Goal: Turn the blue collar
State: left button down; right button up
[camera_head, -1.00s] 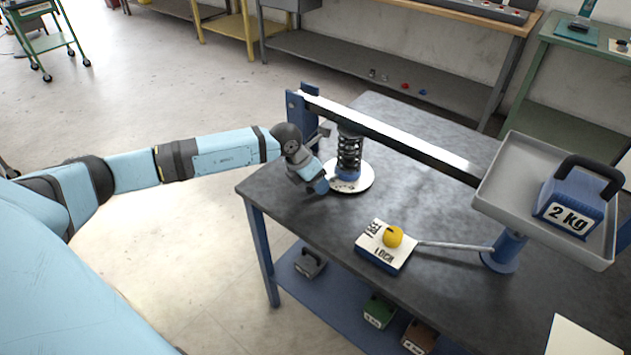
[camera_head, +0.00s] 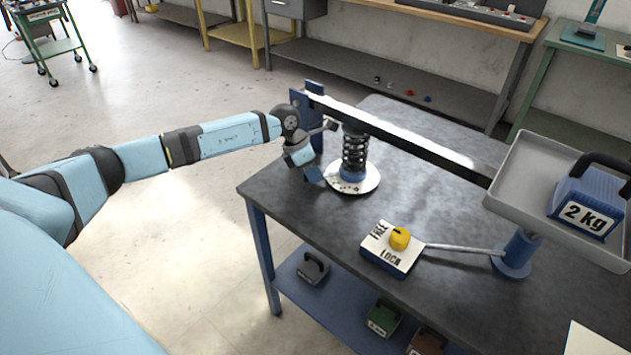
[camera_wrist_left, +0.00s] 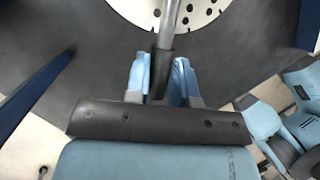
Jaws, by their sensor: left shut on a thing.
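The blue collar (camera_head: 352,173) sits under the black coil spring (camera_head: 354,145), above a round white plate (camera_head: 370,184) with holes. In the left wrist view, my left gripper (camera_wrist_left: 161,80) is shut on the dark grip of a metal rod (camera_wrist_left: 168,28). The rod runs up over the white perforated plate (camera_wrist_left: 125,8). In the head view, my left gripper (camera_head: 318,174) is at the left edge of the plate, beside the collar. The rod is mostly hidden there, and its joint with the collar is not clear. My right gripper is not in view.
A long beam (camera_head: 420,142) passes over the spring to a grey tray (camera_head: 510,185) holding a blue 2 kg weight (camera_head: 588,205). A FREE/LOCK block (camera_head: 385,262) with a yellow knob (camera_head: 400,238) stands nearer the front. The dark tabletop (camera_head: 290,205) is clear in front of the plate.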

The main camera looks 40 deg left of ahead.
pick_arm(q)
jog(key=c, duration=1.1)
grip_release()
jog(key=shift+o, duration=0.7)
